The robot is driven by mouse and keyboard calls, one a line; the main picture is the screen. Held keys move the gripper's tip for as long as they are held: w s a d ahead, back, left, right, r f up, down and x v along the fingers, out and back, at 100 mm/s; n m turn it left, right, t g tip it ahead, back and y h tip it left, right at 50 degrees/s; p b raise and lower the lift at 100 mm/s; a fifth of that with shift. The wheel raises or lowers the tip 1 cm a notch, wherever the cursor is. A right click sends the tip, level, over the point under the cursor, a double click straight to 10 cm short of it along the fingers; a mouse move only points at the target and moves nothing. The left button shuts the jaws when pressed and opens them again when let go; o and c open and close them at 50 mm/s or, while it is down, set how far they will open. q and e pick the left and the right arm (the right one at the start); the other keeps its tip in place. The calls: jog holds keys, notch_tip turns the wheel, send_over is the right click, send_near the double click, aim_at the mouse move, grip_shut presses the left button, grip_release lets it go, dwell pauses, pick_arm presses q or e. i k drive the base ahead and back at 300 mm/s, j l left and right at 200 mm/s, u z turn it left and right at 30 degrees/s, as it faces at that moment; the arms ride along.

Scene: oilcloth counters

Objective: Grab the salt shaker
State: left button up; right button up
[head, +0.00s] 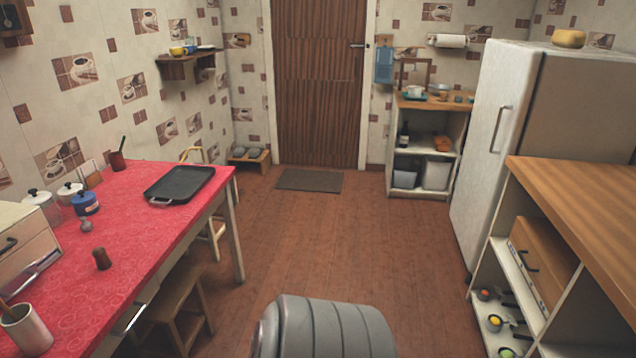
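A small dark brown, turned-wood shaker (102,258) stands upright on the red oilcloth table (150,250) at the left, near the middle of its length. It looks like the salt shaker, but no label can be read. A small grey rounded item (86,226) lies just behind it, too small to identify. Neither of my grippers is in view, and nothing is seen touching the shaker.
Around the shaker are a blue jar (85,204), white-lidded jars, a black tray (180,184), a drawer box (22,245) and a utensil cup (26,330). A stool (172,300) stands under the table edge.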

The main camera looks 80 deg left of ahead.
aim_at(103, 261)
jog(key=k+l+u, duration=0.1)
jog(key=u, duration=3.95)
jog(key=i+u, duration=0.45)
jog(key=i+l+u, duration=0.25)
jog(key=i+u, duration=0.15)
jog(key=i, duration=0.1)
